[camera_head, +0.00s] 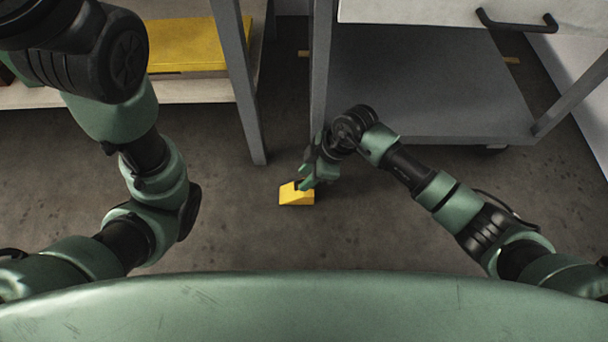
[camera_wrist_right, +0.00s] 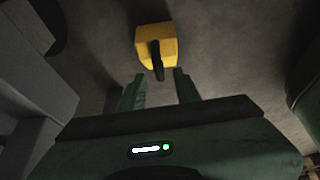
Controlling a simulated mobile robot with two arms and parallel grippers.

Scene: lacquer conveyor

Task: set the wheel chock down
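The yellow wheel chock (camera_head: 296,197) appears to rest on the concrete floor, just below the fingers of my right gripper (camera_head: 308,180) in the head view. In the right wrist view the chock (camera_wrist_right: 155,40) lies beyond the fingertips, with its black handle (camera_wrist_right: 158,62) pointing back toward the gap between them. My right gripper (camera_wrist_right: 159,78) is open, its two green fingers apart with clear space on both sides of the handle. My left arm reaches up the left side of the head view, but its gripper is not seen.
A grey wheeled cart (camera_head: 430,85) with a lower shelf stands right behind the right gripper, its leg (camera_head: 320,70) close by. A shelf rack (camera_head: 240,80) holding a yellow item (camera_head: 185,42) stands at the upper left. The floor (camera_head: 240,230) around the chock is clear.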

